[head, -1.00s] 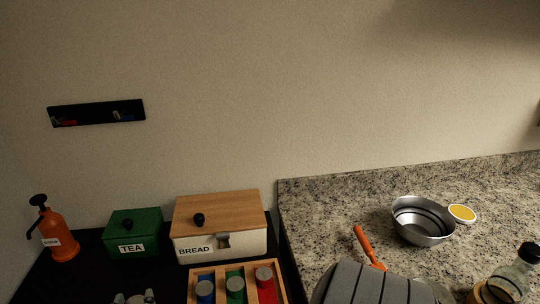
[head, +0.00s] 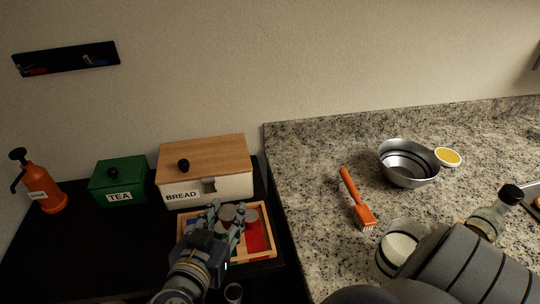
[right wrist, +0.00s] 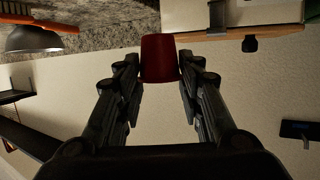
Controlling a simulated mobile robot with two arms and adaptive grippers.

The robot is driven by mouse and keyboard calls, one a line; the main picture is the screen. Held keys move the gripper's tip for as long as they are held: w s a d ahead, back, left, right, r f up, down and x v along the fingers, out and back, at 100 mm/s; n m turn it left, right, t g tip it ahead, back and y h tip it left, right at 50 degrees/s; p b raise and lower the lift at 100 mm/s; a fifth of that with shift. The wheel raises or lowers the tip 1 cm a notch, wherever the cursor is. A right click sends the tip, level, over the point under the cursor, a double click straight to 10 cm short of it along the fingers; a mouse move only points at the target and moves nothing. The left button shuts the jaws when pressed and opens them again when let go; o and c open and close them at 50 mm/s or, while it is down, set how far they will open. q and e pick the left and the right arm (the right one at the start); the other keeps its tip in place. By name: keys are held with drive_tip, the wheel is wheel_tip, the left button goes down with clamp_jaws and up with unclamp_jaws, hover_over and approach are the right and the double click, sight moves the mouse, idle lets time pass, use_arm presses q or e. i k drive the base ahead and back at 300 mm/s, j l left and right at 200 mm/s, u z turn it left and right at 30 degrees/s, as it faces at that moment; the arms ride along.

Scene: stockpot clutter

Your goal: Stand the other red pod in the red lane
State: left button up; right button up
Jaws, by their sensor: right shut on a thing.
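My right gripper (head: 222,217) is over the wooden lane tray (head: 272,258) in the head view. It is shut on a red pod (head: 227,213) with a grey top. In the right wrist view the red pod (right wrist: 160,58) sits between the fingertips. Another red pod (head: 250,214) stands at the back of the red lane (head: 256,238), the tray's rightmost lane. The held pod appears just left of it; whether they touch is unclear. My gripper hides most of the blue and green lanes. My left gripper is not in view.
A bread box (head: 206,172) stands right behind the tray, beside a green tea box (head: 118,182). An orange spray bottle (head: 40,187) is far left. A small grey-topped cylinder (head: 233,292) is in front. The granite counter holds a bowl (head: 408,165), orange brush (head: 357,200) and glass (head: 399,248).

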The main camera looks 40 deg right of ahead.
sight(255, 246)
drive_tip(key=k+j+z, duration=0.4)
drive_tip(key=k, duration=0.45)
drive_tip(key=i+j, duration=0.05)
drive_tip(key=j, duration=0.05)
